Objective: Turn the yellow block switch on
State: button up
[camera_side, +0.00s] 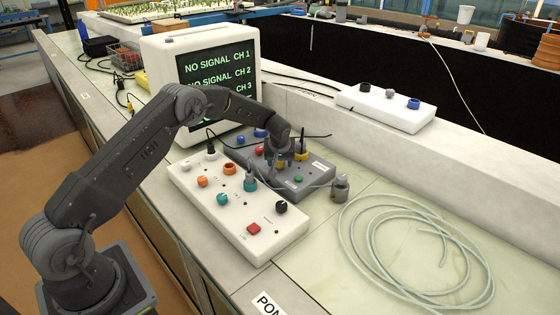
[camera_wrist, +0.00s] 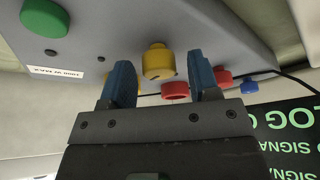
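The yellow block switch (camera_wrist: 158,62) is a round yellow knob on the grey panel. In the wrist view it appears between my gripper's two blue fingers, near their tips. My gripper (camera_wrist: 161,75) is open, with clear gaps on both sides of the knob. I cannot tell whether the fingers reach down around it or stay above it. In the side view, my gripper (camera_side: 285,158) is over the grey switch box (camera_side: 315,174) and hides part of it. A yellow part (camera_side: 303,155) shows just right of the gripper there. The switch's setting is not readable.
A red knob (camera_wrist: 175,91) sits close to the yellow one, and a green button (camera_wrist: 45,18) is farther left. A white control box (camera_side: 265,245) with several knobs stands in front. The monitor (camera_side: 215,75) is behind left; coiled tubing (camera_side: 415,250) lies right.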

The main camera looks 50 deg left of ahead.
jog(key=c, duration=0.9)
jog(key=shift+o, duration=0.2)
jog(key=shift+m+t+h, duration=0.4)
jog(key=shift+m+h, duration=0.1)
jog(key=shift+m, duration=1)
jog(key=o, duration=0.9)
jog(key=shift+o, duration=0.2)
jog(key=shift+r, duration=0.1)
jog(key=v, duration=1.3)
jog(key=shift+r, duration=0.3)
jog(key=shift+s+d, duration=0.1)
